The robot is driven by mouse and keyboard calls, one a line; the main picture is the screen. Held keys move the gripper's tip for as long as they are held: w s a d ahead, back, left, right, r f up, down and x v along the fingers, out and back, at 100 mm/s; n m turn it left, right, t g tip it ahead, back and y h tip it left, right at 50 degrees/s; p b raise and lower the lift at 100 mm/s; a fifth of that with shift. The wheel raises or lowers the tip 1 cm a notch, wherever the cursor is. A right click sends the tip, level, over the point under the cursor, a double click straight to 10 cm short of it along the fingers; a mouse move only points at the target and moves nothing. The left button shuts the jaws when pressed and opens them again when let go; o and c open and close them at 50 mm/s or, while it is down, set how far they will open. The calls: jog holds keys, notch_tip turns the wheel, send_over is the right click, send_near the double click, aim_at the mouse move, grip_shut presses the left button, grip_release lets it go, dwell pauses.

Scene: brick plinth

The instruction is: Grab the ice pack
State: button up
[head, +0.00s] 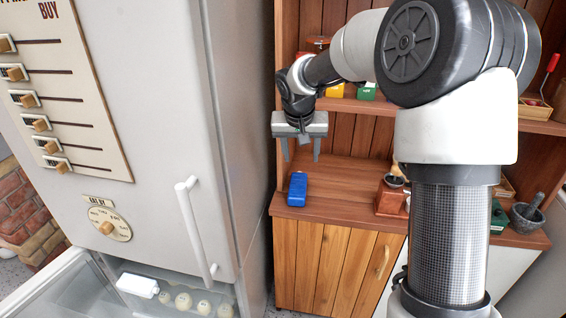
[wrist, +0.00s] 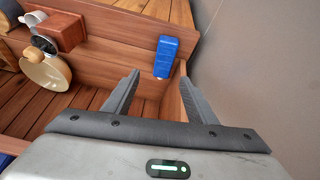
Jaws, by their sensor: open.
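The blue ice pack (head: 297,189), a flat rounded block, rests on the wooden counter near its left front edge. It also shows in the wrist view (wrist: 166,57), beyond my fingertips and between their lines. My gripper (head: 301,157) is open and empty, pointing down above the counter and apart from the ice pack. In the wrist view my gripper (wrist: 160,77) has its two fingers spread, with nothing between them.
A white fridge (head: 165,130) stands left of the wooden cabinet (head: 335,258). Its open lower drawer holds a white item (head: 137,286) and several eggs (head: 183,301). A coffee grinder (head: 391,195) and a mortar (head: 526,215) stand to the right. A shelf is behind my gripper.

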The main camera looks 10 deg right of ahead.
send_near(298, 185)
notch_tip(298, 185, down, 3)
jog(key=b, duration=0.2)
jog(key=shift+d+f+b, duration=0.2)
jog(key=shift+f+b, duration=0.05)
jog(key=shift+b, duration=0.15)
jog(key=shift+w+r+b+x, duration=0.1)
jog(key=shift+w+b+x, duration=0.1)
jog(key=shift+x, duration=0.9)
jog(key=shift+w+r+b+x, duration=0.1)
jog(key=shift+w+b+x, duration=0.1)
jog(key=shift+x, duration=0.85)
jog(key=shift+w+r+b+x, duration=0.1)
jog(key=shift+w+b+x, duration=0.1)
jog(key=shift+x, duration=0.9)
jog(key=c, duration=0.9)
jog(key=shift+c, duration=0.4)
jog(key=shift+r, duration=0.15)
